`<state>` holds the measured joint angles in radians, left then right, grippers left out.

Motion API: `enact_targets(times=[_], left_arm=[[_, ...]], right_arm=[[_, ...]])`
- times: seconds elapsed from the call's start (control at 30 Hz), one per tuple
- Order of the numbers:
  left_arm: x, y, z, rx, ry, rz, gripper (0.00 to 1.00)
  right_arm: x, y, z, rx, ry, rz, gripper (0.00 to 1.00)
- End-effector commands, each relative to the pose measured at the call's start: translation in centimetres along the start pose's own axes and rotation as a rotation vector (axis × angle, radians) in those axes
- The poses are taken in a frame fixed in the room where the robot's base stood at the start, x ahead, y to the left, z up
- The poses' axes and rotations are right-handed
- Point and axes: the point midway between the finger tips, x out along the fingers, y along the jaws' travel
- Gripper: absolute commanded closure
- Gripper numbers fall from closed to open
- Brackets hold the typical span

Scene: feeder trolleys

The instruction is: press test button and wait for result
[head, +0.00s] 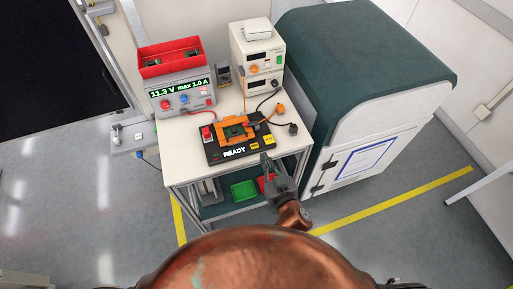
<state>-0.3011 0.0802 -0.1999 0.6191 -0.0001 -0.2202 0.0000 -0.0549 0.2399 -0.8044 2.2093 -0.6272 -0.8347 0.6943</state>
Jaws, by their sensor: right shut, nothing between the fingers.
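The test fixture (213,159) is a black box on a white-topped trolley, with an orange frame (237,129) on it. My right gripper (265,160) is shut and empty, just off the fixture's front right corner. Whether it touches the fixture cannot be told. My left gripper is not in view.
A power supply (182,98) showing 11.3 V max 1.0 A carries a red bin (170,57). A cream instrument (257,62) stands behind. A large green-topped cabinet (365,50) closes off the right side. Green (243,190) and red bins sit on the shelf below.

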Motion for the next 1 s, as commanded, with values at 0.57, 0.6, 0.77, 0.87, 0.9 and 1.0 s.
enact_targets(times=[0.57, 0.6, 0.77, 0.87, 0.9, 1.0], left_arm=[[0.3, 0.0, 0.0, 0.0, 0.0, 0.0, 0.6], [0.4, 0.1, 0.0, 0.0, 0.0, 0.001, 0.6], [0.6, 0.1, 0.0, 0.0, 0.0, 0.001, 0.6], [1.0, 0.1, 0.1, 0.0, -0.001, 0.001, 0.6], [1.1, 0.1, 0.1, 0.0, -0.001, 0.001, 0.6], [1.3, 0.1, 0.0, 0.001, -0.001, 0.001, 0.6]], right_arm=[[5.9, 0.0, 0.0, -0.005, 0.0, 0.001, 1.0], [6.7, 0.0, 0.1, -0.006, 0.0, 0.0, 1.0], [9.9, 0.0, 0.1, -0.004, -0.001, 0.0, 1.0], [10.5, 0.1, 1.8, -0.004, -0.005, 0.001, 1.0], [10.6, 0.1, 2.3, -0.002, -0.006, 0.001, 1.0], [10.9, 0.1, 3.3, -0.002, -0.004, 0.001, 1.0]])
